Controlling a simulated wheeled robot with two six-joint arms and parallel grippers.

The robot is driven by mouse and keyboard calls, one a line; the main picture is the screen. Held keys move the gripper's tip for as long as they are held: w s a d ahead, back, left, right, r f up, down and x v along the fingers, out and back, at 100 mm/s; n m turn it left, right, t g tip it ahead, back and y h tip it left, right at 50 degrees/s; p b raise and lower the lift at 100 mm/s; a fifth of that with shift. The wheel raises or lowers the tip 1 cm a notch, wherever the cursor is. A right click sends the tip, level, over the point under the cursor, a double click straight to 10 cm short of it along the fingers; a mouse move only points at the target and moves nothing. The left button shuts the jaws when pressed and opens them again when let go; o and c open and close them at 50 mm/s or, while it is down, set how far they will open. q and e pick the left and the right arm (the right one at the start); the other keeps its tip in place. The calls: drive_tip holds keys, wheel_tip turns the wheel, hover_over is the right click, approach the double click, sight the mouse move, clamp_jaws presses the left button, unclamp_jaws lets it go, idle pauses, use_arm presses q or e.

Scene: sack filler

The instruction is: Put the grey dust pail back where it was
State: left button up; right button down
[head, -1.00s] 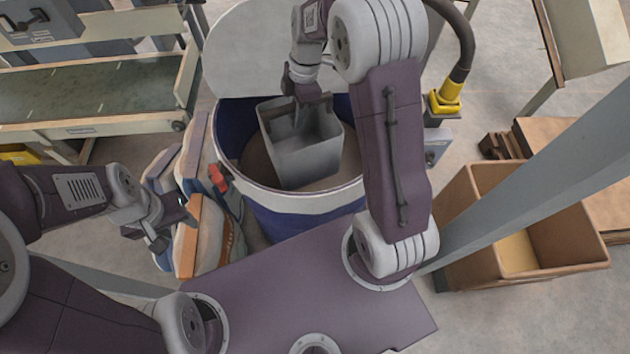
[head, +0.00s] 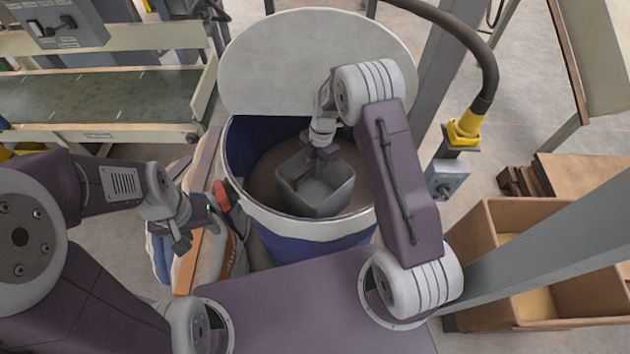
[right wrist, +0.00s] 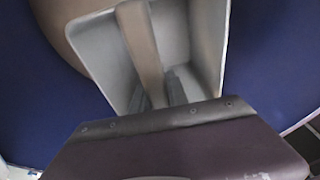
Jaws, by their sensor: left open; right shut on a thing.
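The grey dust pail (head: 318,192) is inside the blue drum (head: 300,245), below its pale rim, open side up. I cannot tell whether its base touches the drum's brown floor. My left gripper (head: 190,225) is open and empty, left of the drum, over the stacked sacks.
The drum's round lid (head: 310,60) stands raised behind it. Filled sacks (head: 203,255) lie left of the drum. A hose with a yellow end (head: 465,128) hangs at the right, near a grey post. A cardboard box (head: 510,215) stands at the right. A green-topped conveyor (head: 100,100) is at the back left.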

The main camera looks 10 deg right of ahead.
wheel_tip(320, 180, down, 4)
drive_tip(key=shift+f, duration=0.15)
idle(0.3)
drive_tip(key=shift+f, duration=0.2)
drive_tip(key=c, duration=1.3)
unclamp_jaws()
drive_tip(key=shift+r, duration=0.15)
drive_tip(key=r, duration=0.4)
drive_tip(key=d+r, duration=0.1)
drive_tip(key=r, duration=0.3)
drive_tip(key=w+d+r, duration=0.1)
drive_tip(key=r, duration=0.3)
drive_tip(key=shift+b, duration=0.4)
drive_tip(key=s+d+r+m, duration=0.1)
drive_tip(key=s+m, duration=0.5)
drive_tip(key=m, duration=0.2)
drive_tip(key=s+r+m+t+h, duration=0.1)
drive_tip(key=s+r+m, duration=0.1)
drive_tip(key=s+m, duration=0.4)
drive_tip(key=s+d+r+m+t, duration=0.1)
drive_tip(key=s+m, duration=0.6)
drive_tip(key=m, duration=0.3)
drive_tip(key=shift+d+r+h, duration=0.15)
drive_tip(key=shift+d+h, duration=0.15)
drive_tip(key=shift+d, duration=0.05)
